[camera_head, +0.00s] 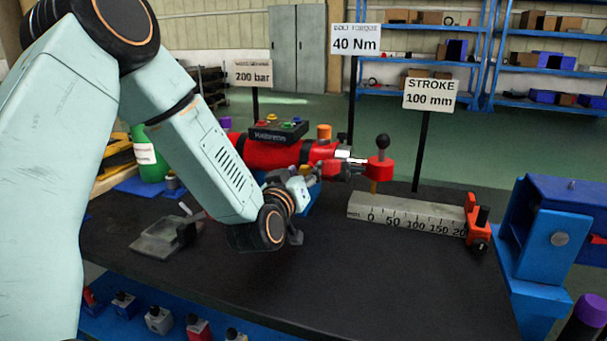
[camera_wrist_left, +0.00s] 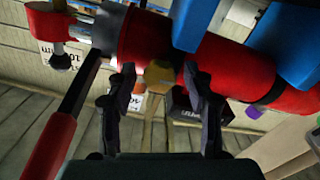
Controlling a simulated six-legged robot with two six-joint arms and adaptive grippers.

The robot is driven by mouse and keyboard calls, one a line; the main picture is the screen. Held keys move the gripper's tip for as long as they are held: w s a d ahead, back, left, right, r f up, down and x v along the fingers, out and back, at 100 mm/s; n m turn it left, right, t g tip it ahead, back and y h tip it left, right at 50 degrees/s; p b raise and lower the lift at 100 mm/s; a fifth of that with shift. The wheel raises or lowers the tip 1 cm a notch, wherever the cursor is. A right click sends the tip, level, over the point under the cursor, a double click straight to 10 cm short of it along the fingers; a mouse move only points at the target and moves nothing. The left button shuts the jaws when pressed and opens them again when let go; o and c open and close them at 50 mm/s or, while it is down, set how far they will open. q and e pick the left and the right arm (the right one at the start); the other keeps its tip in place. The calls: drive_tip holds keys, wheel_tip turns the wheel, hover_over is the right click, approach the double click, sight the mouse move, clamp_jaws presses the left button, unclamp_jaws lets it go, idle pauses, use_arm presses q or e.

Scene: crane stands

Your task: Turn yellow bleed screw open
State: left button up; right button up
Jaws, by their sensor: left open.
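The yellow bleed screw (camera_wrist_left: 158,77) shows in the left wrist view as a hex head on the underside of the red cylinder (camera_wrist_left: 235,68). My left gripper (camera_wrist_left: 159,88) is open, with one dark finger on each side of the screw; I cannot tell whether either touches it. There my gripper and arm hide the screw. My right gripper is not in view.
A red-handled lever (camera_wrist_left: 52,146) slants beside the left finger. Blue supports (camera_wrist_left: 196,22) cross the cylinder. A grey stroke scale (camera_head: 405,214) and a blue vise-like block (camera_head: 545,235) stand to the right. The bench front (camera_head: 350,275) is clear.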

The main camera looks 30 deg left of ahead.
use_arm(q)
drive_tip(key=shift+c, duration=0.4)
clamp_jaws()
drive_tip(key=shift+n, duration=0.8)
drive_tip(key=shift+o, duration=0.4)
unclamp_jaws()
drive_tip(key=v, duration=0.7)
drive_tip(key=shift+s, duration=0.25)
